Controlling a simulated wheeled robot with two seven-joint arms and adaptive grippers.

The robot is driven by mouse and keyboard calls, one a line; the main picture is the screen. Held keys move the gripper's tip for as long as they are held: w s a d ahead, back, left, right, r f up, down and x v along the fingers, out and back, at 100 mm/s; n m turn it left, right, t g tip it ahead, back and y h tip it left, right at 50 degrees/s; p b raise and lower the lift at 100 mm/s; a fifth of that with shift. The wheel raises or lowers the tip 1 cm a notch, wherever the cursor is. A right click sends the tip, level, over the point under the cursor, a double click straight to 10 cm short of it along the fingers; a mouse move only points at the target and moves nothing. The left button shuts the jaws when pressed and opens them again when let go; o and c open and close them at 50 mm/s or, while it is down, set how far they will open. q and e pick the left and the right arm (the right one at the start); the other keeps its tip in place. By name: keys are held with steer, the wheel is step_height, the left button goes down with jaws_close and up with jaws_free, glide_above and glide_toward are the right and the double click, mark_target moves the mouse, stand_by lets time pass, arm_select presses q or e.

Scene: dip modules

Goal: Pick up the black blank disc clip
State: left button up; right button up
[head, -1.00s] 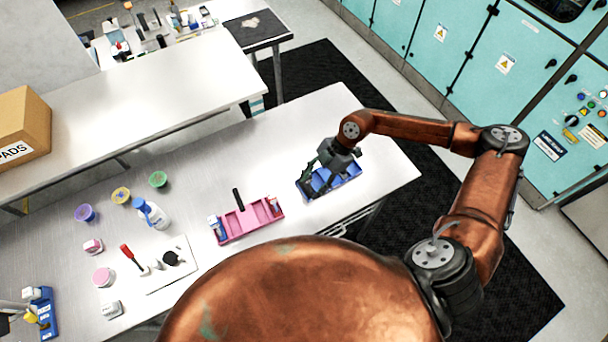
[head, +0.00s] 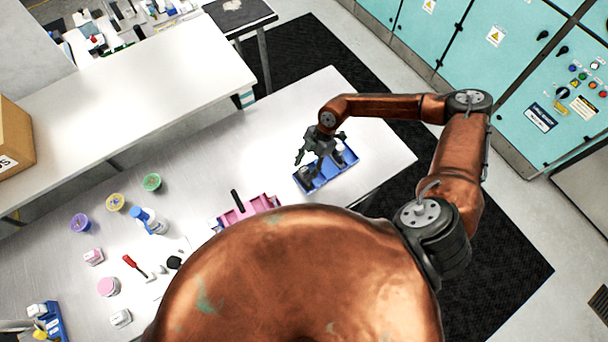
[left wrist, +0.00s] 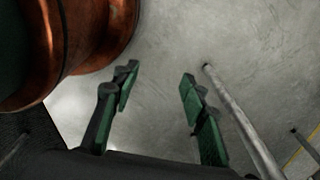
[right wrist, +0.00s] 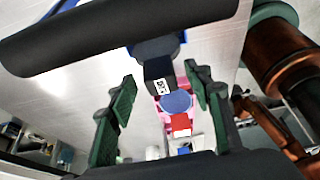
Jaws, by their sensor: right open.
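A small black piece (head: 174,262), which may be the black disc clip, lies on the table beside a white sheet, close to my copper body's edge in the head view. It is too small to make out its shape. My left gripper (left wrist: 160,85) is open and empty over bare grey floor in the left wrist view.
The blue tray (head: 343,168) holds small items. The pink tray (head: 262,203) is partly hidden by my body. The table's right end is clear.

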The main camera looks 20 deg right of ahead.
steer(key=shift+s+a+f, duration=0.15)
steer(key=shift+a+f, duration=0.05)
steer(key=shift+f, duration=0.3)
steer(key=c, duration=0.8)
jaws_close()
arm_select(q)
steer(key=shift+w+r, duration=0.15)
steer(key=shift+w, duration=0.75)
